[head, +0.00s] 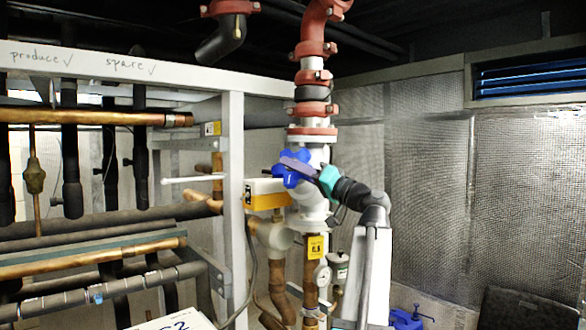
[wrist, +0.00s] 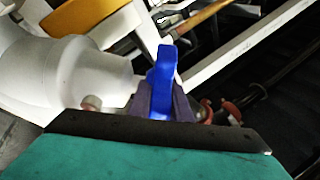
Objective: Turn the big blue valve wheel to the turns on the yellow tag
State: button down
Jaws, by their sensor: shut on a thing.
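The big blue valve wheel (head: 290,181) is lobed and sits on the white valve body (head: 316,200) of the upright pipe. My gripper (head: 291,163) reaches it from the right, with dark purple fingers and a teal body. In the wrist view, the fingers (wrist: 161,103) are shut on a blue lobe of the wheel (wrist: 163,65), one finger on each side. The fingers hide part of the wheel in the head view. The yellow tag (head: 317,246) hangs on the pipe below the valve. Its dark print is too small to read surely.
A yellow and white box (head: 264,194) is left of the valve. A white frame post (head: 233,190) and copper pipes (head: 90,117) are further left. A round gauge (head: 322,276) is below. Red pipe flanges (head: 313,110) are above.

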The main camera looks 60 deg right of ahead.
jog(key=shift+d+n+g+y+b, duration=0.15)
jog(key=shift+n+g+y+b, duration=0.45)
jog(key=shift+y+b, duration=0.4)
jog(key=shift+n+g+y+b, duration=0.4)
jog(key=shift+g+y+b, duration=0.2)
jog(key=shift+g, duration=0.2)
jog(key=shift+n+g+y+b, duration=0.8)
jog(key=shift+g+y, duration=0.2)
jog(key=shift+g, duration=0.4)
jog(key=shift+g, duration=0.4)
jog(key=shift+f, duration=0.1)
jog(key=c, duration=1.9)
grip_release()
jog(key=shift+s, duration=0.15)
